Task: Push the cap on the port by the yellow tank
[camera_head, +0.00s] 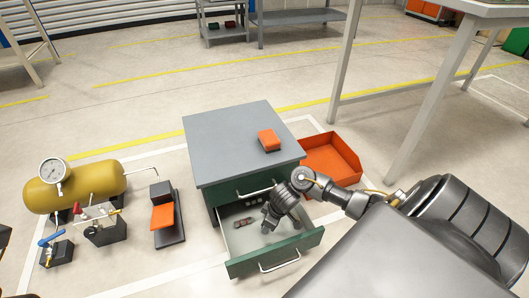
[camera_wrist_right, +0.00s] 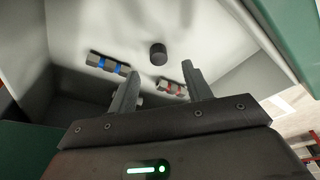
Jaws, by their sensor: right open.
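In the head view the yellow tank (camera_head: 75,186) with a round gauge (camera_head: 54,170) lies on the floor at the left. Dark blocks with valves and fittings (camera_head: 103,222) stand in front of it; I cannot tell which part is the port. My right gripper (camera_head: 268,224) is over the open drawer (camera_head: 240,239) of the grey-topped cabinet. In the right wrist view the right gripper (camera_wrist_right: 158,80) is open and points down into the drawer. A short black cylinder, likely the cap (camera_wrist_right: 158,54), lies on the drawer floor just beyond the fingertips, apart from them.
A blue-banded fitting (camera_wrist_right: 105,64) and a red-banded fitting (camera_wrist_right: 170,88) also lie in the drawer. An orange block (camera_head: 269,140) is on the cabinet top (camera_head: 225,130). An orange bin (camera_head: 333,158) stands right of the cabinet. A pedal-like orange device (camera_head: 163,216) stands left of it.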

